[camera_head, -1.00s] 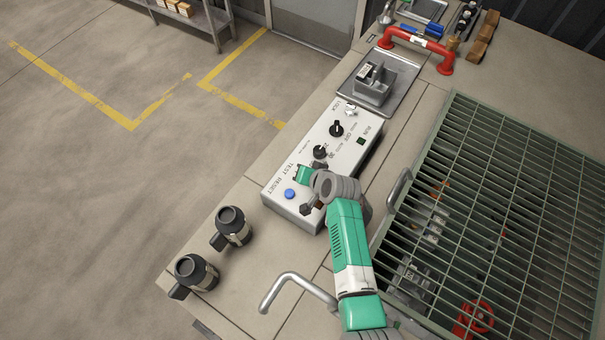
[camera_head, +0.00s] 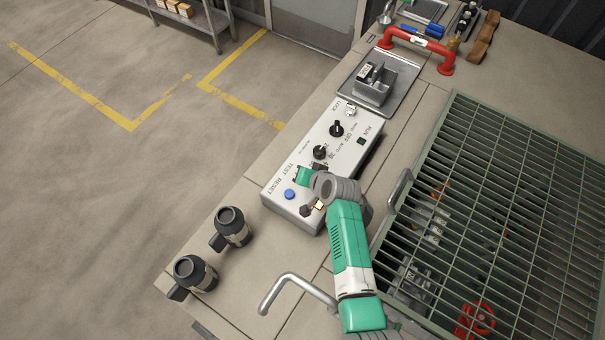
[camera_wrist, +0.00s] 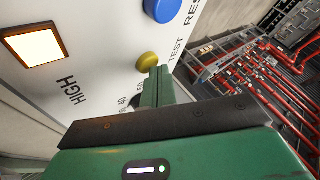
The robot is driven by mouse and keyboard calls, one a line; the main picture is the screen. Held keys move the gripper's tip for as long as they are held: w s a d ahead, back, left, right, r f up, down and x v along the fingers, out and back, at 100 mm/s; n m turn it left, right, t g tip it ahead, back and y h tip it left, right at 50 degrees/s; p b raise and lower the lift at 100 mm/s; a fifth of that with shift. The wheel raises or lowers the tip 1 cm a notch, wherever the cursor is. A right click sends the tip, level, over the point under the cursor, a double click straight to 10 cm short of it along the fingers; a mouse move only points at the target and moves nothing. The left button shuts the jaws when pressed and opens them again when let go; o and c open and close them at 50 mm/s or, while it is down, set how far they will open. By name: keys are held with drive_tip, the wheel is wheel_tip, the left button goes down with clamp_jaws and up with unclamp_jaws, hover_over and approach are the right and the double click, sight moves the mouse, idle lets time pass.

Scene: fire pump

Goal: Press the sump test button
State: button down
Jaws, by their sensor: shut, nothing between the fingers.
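The control panel (camera_head: 340,150) is a light grey box with printed labels, dials and buttons. Its yellow test button (camera_wrist: 148,60) shows in the wrist view beside the word TEST. My gripper (camera_wrist: 157,78) is shut and empty, with its fingertips at the yellow button's edge. I cannot tell whether they touch it. In the head view my gripper (camera_head: 304,176) is over the panel's near half and hides the yellow button. A blue button (camera_wrist: 162,8) sits by RESET. A square lamp (camera_wrist: 35,46) beside HIGH glows pale with an orange frame.
Two dark cylindrical fittings (camera_head: 233,228) stand on the bench left of the panel. A bent grey handle (camera_head: 290,284) rises near the front. A green grating (camera_head: 520,210) covers pipework on the right. A grey block on a tray (camera_head: 374,88) lies beyond the panel.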

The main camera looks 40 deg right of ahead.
drive_tip(key=shift+r+p, duration=0.7)
drive_tip(key=shift+r, duration=0.15)
drive_tip(key=shift+r, duration=0.1)
wheel_tip(320, 180, up, 5)
drive_tip(key=p, duration=0.4)
idle(0.4)
